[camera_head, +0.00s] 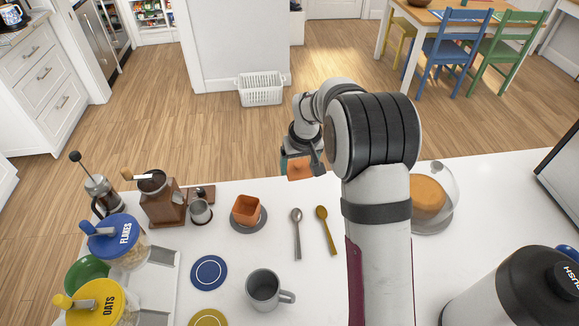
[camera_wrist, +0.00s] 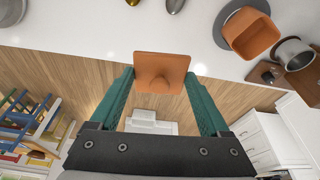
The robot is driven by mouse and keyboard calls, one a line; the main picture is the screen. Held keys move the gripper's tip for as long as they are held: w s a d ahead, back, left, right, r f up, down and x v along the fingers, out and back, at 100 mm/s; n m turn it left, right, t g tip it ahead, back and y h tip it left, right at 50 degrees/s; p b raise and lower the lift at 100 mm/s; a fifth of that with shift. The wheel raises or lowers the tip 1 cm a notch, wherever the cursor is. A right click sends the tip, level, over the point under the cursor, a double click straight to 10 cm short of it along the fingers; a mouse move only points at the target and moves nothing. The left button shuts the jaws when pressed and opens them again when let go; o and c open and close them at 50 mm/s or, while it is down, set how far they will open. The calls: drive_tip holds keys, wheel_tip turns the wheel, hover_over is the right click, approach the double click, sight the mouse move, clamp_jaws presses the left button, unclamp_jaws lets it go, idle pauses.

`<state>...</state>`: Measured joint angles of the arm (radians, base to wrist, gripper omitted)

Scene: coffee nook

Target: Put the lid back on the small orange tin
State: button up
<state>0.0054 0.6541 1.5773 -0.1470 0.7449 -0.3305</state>
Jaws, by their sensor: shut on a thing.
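The small orange tin (camera_head: 246,209) stands open on a round grey coaster (camera_head: 263,226) near the counter's far edge. It also shows in the wrist view (camera_wrist: 254,39), at the upper right. My gripper (camera_head: 301,163) is shut on the orange lid (camera_head: 299,170), in the air to the right of the tin and beyond it. The lid is apart from the tin.
Near the tin are a metal cup (camera_head: 200,211), a wooden coffee grinder (camera_head: 161,198) and two spoons, one silver (camera_head: 296,227) and one gold (camera_head: 323,223). A grey mug (camera_head: 264,288) stands nearer. A domed cake (camera_head: 428,196) is right of my arm.

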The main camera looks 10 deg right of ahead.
drive_tip(key=s+a+r+n+g+y, duration=0.2)
drive_tip(key=s+a+n+y, duration=0.15)
drive_tip(key=a+n, duration=0.95)
drive_tip(key=shift+m+h, duration=0.4)
drive_tip(key=shift+h, duration=0.05)
drive_tip(key=shift+s+a+f, duration=0.1)
drive_tip(key=shift+s+f, duration=0.05)
drive_tip(key=shift+f, duration=0.95)
drive_tip(key=shift+s+a+f, duration=0.1)
drive_tip(key=shift+a+f, duration=0.05)
drive_tip(key=shift+f, duration=1)
drive_tip(key=shift+s+a+f, duration=0.1)
drive_tip(key=shift+s+f, duration=0.05)
drive_tip(key=shift+f, duration=0.95)
drive_tip(key=shift+f, duration=0.15)
drive_tip(key=o, duration=1.2)
drive_tip(key=shift+r, duration=3.5)
